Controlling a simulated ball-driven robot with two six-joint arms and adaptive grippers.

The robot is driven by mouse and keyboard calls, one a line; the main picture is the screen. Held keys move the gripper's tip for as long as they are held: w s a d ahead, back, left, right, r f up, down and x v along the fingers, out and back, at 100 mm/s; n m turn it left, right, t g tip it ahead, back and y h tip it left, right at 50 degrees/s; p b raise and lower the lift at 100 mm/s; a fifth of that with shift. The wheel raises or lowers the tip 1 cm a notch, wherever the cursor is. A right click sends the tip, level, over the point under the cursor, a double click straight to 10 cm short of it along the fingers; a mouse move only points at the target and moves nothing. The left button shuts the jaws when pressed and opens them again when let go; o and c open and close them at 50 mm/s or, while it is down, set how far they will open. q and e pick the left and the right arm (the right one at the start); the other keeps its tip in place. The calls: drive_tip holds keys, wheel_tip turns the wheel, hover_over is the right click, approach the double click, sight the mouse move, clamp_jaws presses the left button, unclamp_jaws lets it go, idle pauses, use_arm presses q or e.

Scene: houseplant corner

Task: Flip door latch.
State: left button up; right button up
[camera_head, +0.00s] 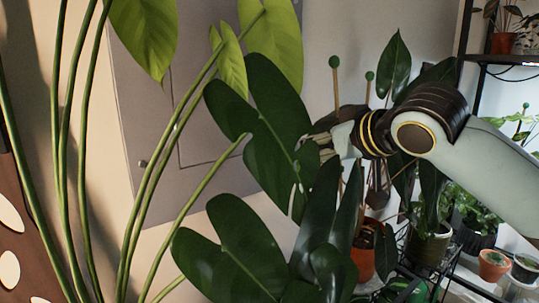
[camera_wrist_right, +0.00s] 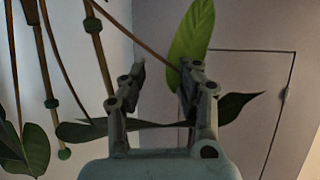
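A grey wall panel (camera_head: 208,185) carries a thin door outline, partly covered by stems and leaves in the head view. My left gripper is out of view.
Tall green stems (camera_head: 160,190) rise in front of the panel at left. Large dark leaves (camera_head: 270,125) stand between the gripper and the door. Stakes with green balls (camera_head: 334,62) and potted plants on a black shelf (camera_head: 500,58) are at right.

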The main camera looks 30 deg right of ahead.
wheel_tip(320, 180, up, 10)
drive_tip(key=w+a+t, duration=0.1)
drive_tip(key=t, duration=0.1)
drive_tip(key=n+t+y, duration=0.1)
drive_tip(key=t+y, duration=0.2)
approach(264, 17)
drive_tip(key=shift+n, duration=0.3)
drive_tip(key=w+p, duration=0.1)
drive_tip(key=w, duration=0.2)
drive_tip(key=w+p, duration=0.1)
drive_tip(key=w, duration=0.1)
drive_tip(key=w+a, duration=0.1)
drive_tip(key=w, duration=0.2)
drive_tip(key=shift+w+a+r+p, duration=0.1)
drive_tip(key=shift+w+r+p, duration=0.05)
drive_tip(key=shift+w+p, duration=0.25)
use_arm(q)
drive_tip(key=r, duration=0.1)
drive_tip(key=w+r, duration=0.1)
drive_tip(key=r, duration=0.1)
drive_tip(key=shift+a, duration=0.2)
use_arm(e)
clamp_jaws()
